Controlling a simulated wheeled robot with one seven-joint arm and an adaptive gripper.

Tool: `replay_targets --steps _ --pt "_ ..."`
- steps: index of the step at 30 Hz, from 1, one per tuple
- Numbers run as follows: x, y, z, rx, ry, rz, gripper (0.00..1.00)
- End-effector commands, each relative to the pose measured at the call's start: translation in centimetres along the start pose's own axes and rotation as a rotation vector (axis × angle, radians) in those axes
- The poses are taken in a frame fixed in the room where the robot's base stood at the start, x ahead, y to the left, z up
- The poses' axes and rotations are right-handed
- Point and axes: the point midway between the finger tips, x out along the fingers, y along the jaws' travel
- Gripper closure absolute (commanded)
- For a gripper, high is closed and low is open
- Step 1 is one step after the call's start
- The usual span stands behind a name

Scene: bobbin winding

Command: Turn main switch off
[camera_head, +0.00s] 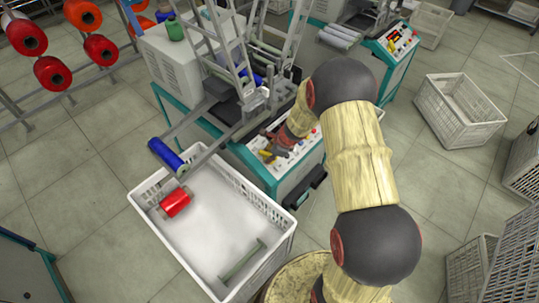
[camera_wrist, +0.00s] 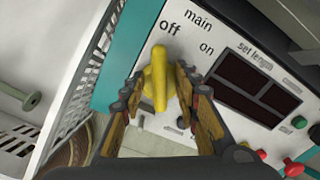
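The yellow main switch (camera_wrist: 156,78) sits on the white control panel (camera_wrist: 240,45), below the words "main", "off" and "on". Its handle points up in the wrist view, towards the "off" label on the left and away from "on". My gripper (camera_wrist: 160,82) straddles the handle, one finger on each side, with small gaps that look clear of it. The fingers are open. In the head view my gripper (camera_head: 276,141) is low over the front panel of the winding machine (camera_head: 215,120), and the switch is small there.
A dark display (camera_wrist: 255,85) and several coloured buttons lie right of the switch. A white crate (camera_head: 284,236) with a red bobbin (camera_head: 175,202) and a green spool (camera_head: 242,260) stands close in front of the machine. A blue bobbin (camera_head: 167,157) is on an arm above the crate.

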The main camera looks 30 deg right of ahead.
Motion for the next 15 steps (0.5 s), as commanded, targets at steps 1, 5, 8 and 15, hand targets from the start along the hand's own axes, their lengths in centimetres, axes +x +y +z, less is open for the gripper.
replay_targets --steps 1,5,8,15 --pt "0.0 0.0 0.0 0.0 0.0 0.0 0.68" --pt "0.0 0.0 0.0 0.001 0.0 0.0 0.68" --pt "-0.2 0.0 0.0 0.001 0.0 0.0 0.68" --pt "-3.2 -0.1 0.0 0.001 -0.001 -0.003 0.68"
